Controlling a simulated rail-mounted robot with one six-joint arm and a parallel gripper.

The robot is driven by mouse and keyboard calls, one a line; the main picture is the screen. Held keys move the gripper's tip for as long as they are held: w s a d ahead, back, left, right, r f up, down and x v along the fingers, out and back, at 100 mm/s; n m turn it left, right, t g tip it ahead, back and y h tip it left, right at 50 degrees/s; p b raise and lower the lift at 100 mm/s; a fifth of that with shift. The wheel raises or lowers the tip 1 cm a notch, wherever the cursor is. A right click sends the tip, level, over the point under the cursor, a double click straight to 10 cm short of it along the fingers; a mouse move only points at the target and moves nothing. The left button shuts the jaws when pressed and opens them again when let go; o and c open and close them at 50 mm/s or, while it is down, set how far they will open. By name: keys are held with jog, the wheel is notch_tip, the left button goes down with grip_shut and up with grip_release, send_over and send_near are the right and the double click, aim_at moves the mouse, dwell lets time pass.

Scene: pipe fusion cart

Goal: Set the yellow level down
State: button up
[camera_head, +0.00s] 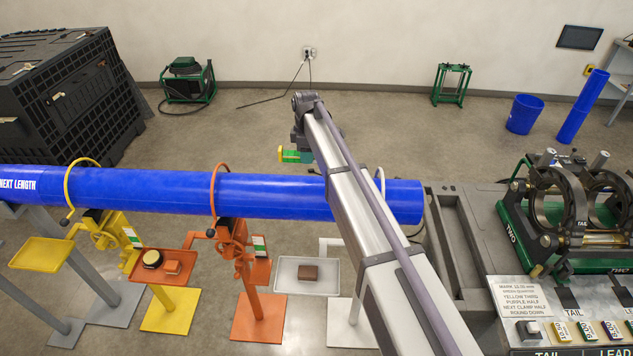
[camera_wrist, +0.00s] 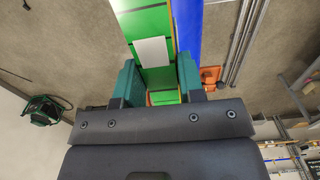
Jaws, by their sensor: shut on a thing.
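My gripper (camera_wrist: 160,85) has teal fingers on both sides of a long green bar, the level (camera_wrist: 158,22), and is shut on it. The level has a white patch and yellow-orange edges, and its near end shows between the fingers. In the head view the level (camera_head: 289,155) shows as a short green piece with a yellow end, left of my gripper (camera_head: 307,156). It appears just past the far edge of the blue pipe (camera_head: 270,197). In the wrist view the pipe (camera_wrist: 188,28) runs alongside it on the right. I cannot tell its height above the floor or pipe.
Stands with a yellow tray (camera_head: 41,253), an orange tray (camera_head: 162,265) holding small items, and a grey tray (camera_head: 297,286) with a brown block line the pipe's near side. The fusion machine (camera_head: 555,215) is at right, a black crate (camera_head: 65,95) at left. Floor behind the pipe is mostly clear.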

aim_at(309, 182)
notch_tip(309, 182, down, 10)
jog(key=b, duration=0.8)
jog(key=shift+d+r, duration=0.15)
jog(key=shift+r, duration=0.35)
jog(key=shift+f, duration=0.2)
jog(key=o, duration=1)
notch_tip(309, 182, up, 13)
jog(key=p, duration=1.2)
jog(key=shift+f+p, duration=0.1)
jog(key=shift+p, duration=0.3)
jog(key=shift+f, duration=0.2)
